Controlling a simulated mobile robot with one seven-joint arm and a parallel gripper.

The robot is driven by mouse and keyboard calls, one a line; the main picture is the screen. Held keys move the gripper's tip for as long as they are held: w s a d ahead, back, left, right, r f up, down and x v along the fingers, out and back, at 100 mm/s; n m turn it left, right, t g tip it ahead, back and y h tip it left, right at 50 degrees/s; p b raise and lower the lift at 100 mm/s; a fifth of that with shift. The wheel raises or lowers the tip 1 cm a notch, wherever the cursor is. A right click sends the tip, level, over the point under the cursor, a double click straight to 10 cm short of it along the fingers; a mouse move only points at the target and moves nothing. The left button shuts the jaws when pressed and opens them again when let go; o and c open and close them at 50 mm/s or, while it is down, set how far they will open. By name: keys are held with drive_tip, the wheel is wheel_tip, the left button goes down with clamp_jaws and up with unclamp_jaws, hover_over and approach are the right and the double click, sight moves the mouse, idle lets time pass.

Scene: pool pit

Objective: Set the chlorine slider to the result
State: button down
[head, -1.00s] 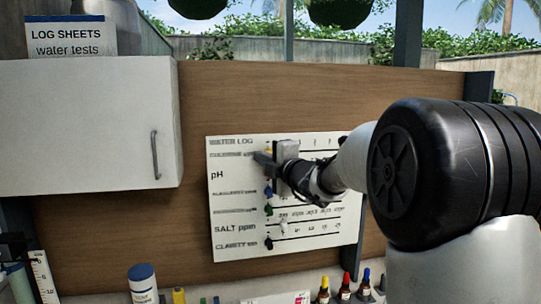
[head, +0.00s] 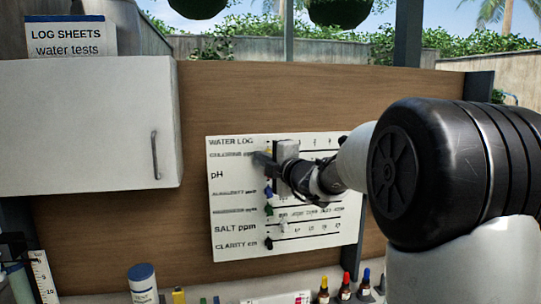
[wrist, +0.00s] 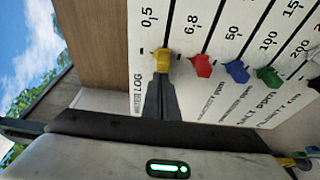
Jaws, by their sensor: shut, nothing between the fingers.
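The white water log board (head: 235,235) hangs on the wooden panel, with labelled slider rows. The yellow slider (wrist: 162,60) is on the top row, whose label looks like chlorine ppm in the head view. It sits at the label end of its line, short of the 0,5 mark. My gripper (wrist: 160,82) is shut and empty, its tips right at the yellow slider; I cannot tell whether they touch it. In the head view my gripper (head: 258,157) covers part of the upper rows.
Red (wrist: 200,66), blue (wrist: 237,72) and green (wrist: 268,78) sliders sit close by on neighbouring rows. A white cabinet (head: 85,125) juts out left of the board. A bottle (head: 143,285) and small dropper bottles (head: 345,288) stand below.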

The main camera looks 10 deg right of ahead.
drive_tip(key=shift+d, duration=0.1)
idle(0.3)
drive_tip(key=shift+d+p, duration=1.6)
drive_tip(key=shift+d, duration=3.3)
drive_tip(key=s+a, duration=0.1)
drive_tip(key=s, duration=0.6)
drive_tip(key=shift+a, duration=0.3)
